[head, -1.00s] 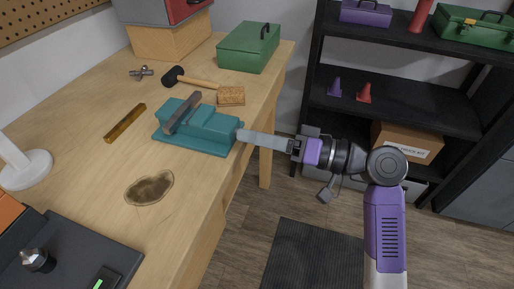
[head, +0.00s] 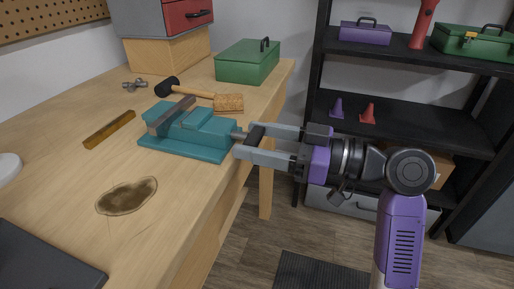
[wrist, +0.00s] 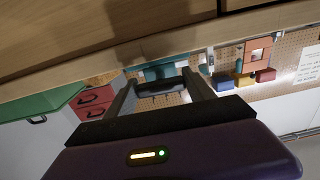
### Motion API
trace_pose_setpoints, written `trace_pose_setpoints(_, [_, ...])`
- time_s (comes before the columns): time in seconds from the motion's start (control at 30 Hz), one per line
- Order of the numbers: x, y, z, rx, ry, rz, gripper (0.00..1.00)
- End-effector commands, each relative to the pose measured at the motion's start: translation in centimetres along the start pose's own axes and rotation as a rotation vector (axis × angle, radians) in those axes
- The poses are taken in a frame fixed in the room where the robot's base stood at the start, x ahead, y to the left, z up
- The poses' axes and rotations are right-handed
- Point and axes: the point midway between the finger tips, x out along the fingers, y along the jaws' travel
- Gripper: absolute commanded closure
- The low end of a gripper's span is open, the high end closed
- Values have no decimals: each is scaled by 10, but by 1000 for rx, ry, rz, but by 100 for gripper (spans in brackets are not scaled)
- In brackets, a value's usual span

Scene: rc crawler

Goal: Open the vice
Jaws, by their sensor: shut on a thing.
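The teal vice (head: 205,139) sits near the right edge of the wooden bench, with a grey-brown jaw bar (head: 170,117) across its left part. Its screw sticks out to the right and ends in a black handle (head: 256,134). My gripper (head: 250,140) is beside the bench edge, its two grey fingers shut on the handle, one at each end. In the wrist view the handle (wrist: 160,89) spans between the fingertips (wrist: 158,82), with part of the teal vice (wrist: 158,71) behind it. The width of the jaw gap is hard to tell.
On the bench (head: 60,190) are a mallet (head: 167,87), a tan block (head: 229,103), a wooden bar (head: 110,129), a brown stain (head: 127,196) and a green toolbox (head: 248,63). A black shelf (head: 410,115) stands right of the bench. Floor is open between them.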

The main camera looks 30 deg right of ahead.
Motion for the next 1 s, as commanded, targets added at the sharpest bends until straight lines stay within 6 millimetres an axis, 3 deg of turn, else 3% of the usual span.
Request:
trace_pose_setpoints(0.6, [0,0,2,-37,-6,-2,79])
trace_pose_setpoints(0.63, [0,0,2,-38,-6,-2,32])
trace_pose_setpoints(0.7, [0,0,2,-37,-5,-1,19])
trace_pose_setpoints(1.0, [0,0,1,-38,-2,-1,16])
